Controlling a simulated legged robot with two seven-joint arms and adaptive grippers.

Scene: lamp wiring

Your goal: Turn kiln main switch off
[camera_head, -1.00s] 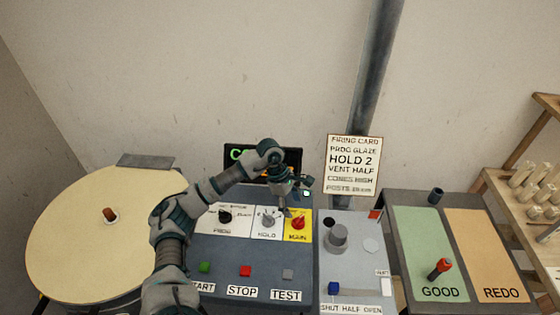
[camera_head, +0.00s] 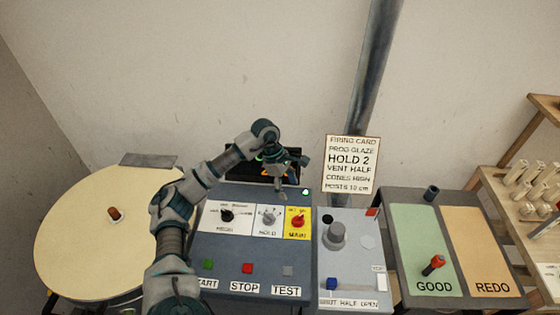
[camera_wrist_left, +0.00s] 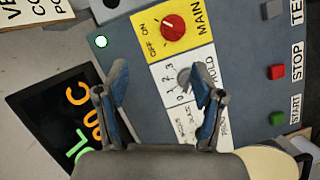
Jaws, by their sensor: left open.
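The main switch is a red knob (camera_head: 298,221) on a yellow plate marked MAIN, at the right end of the panel's knob row. It also shows in the wrist view (camera_wrist_left: 173,28), with OFF and ON printed beside it; I cannot tell for sure which its pointer faces. My left gripper (camera_head: 281,192) is open and empty, above the panel behind the HOLD and MAIN knobs, apart from both. In the wrist view its fingers (camera_wrist_left: 160,85) are spread, with the grey HOLD knob (camera_wrist_left: 183,78) beyond them. My right gripper is not in view.
The kiln panel (camera_head: 225,285) carries START, STOP and TEST buttons in front. A display (camera_wrist_left: 75,125) stands behind, and a green lamp (camera_wrist_left: 100,42) is lit. The vent box (camera_head: 350,270) is at the right, the firing card (camera_head: 352,164) behind it, a round table (camera_head: 80,250) at left.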

